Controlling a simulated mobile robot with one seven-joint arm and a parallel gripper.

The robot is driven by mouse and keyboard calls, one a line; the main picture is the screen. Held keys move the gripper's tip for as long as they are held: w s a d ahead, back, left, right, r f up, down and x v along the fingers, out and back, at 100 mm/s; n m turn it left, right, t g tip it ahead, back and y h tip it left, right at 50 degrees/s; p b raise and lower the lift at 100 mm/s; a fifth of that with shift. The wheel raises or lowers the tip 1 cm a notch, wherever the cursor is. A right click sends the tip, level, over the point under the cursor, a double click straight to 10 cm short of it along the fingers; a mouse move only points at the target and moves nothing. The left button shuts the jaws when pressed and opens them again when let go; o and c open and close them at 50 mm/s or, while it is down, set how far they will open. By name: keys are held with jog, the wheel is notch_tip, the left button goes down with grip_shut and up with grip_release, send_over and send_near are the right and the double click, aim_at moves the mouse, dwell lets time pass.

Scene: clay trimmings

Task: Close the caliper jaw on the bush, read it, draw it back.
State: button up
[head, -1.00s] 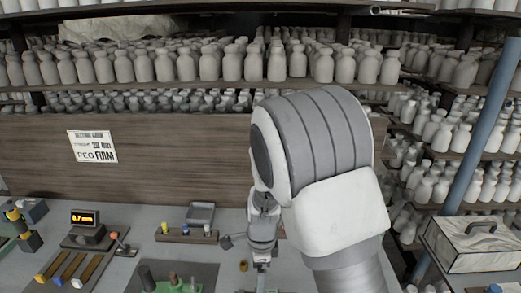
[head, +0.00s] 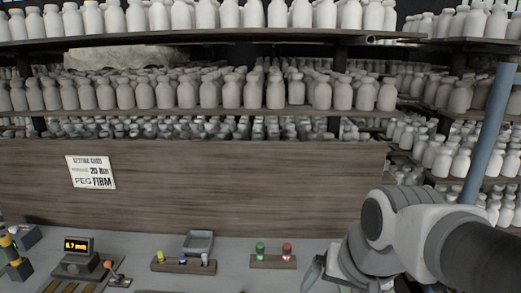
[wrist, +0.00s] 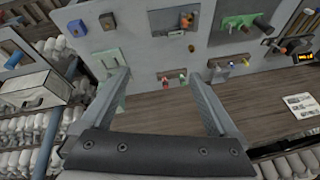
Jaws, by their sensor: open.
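The caliper is hard to tell apart; a grey plate (wrist: 160,20) at the top middle of the wrist view carries small dark and orange parts that may be it. A small brass-orange cylinder (wrist: 191,48) near it may be the bush. Both are out of the head view. My gripper (wrist: 157,75) is open and empty, its two fingers apart above the bench, away from these parts. A readout (head: 77,246) at the left shows about 0.7 mm.
A rack with a green and a red button (head: 273,261) stands at the bench back, near my gripper. A peg rack (head: 183,263) and a grey dish (head: 198,242) are left of it. A green fixture (wrist: 240,22) is beside the grey plate. A wooden box (wrist: 30,88) stands at the side.

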jog(key=s+n, duration=0.1)
jog(key=s+d+n, duration=0.1)
jog(key=s, duration=0.1)
jog(key=s+d+r+n+t+h, duration=0.1)
jog(key=shift+s+d, duration=0.15)
jog(key=shift+s, duration=0.15)
dwell(0.7)
